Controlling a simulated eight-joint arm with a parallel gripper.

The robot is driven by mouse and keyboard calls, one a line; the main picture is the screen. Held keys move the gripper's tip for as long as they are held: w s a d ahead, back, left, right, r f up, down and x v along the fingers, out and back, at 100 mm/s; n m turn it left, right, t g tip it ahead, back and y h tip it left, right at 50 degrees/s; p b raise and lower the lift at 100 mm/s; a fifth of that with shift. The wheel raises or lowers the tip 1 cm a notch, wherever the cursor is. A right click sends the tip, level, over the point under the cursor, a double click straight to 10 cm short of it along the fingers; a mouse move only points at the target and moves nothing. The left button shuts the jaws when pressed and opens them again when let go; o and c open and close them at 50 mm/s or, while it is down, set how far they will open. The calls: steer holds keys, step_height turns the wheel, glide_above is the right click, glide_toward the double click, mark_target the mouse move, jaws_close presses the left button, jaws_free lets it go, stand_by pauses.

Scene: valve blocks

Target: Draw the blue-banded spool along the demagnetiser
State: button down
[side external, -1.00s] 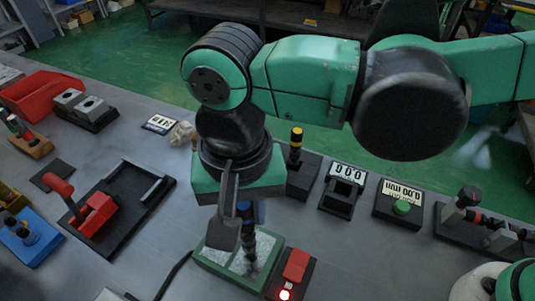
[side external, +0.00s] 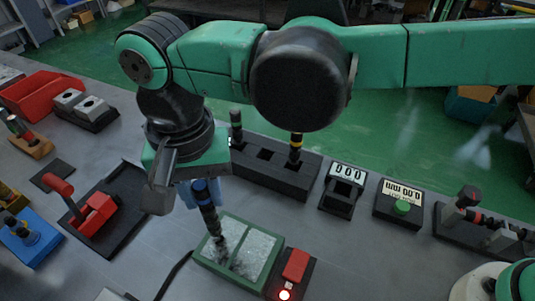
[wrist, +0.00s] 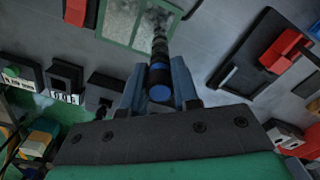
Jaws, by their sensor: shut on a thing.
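My gripper (side external: 203,190) is shut on the blue-banded spool (side external: 210,218), a slim dark rod with a blue band near its top. The spool is tilted, its lower end over the far left part of a green-framed plate (side external: 266,226) with two silvery panels, which looks like the demagnetiser. I cannot tell whether the spool touches the panel. In the wrist view, the blue spool end (wrist: 160,93) shows between the two blue-grey fingers of my gripper (wrist: 159,82), and the rod points towards the green-framed plate (wrist: 118,20).
A red switch with a lit red lamp (side external: 285,294) stands right of the plate. A red-handled fixture (side external: 95,212) is left.

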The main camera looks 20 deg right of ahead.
step_height(320, 180, up, 7)
steer(key=w+a, duration=0.2)
steer(key=shift+f, duration=0.2)
stand_by(1.1)
stand_by(0.7)
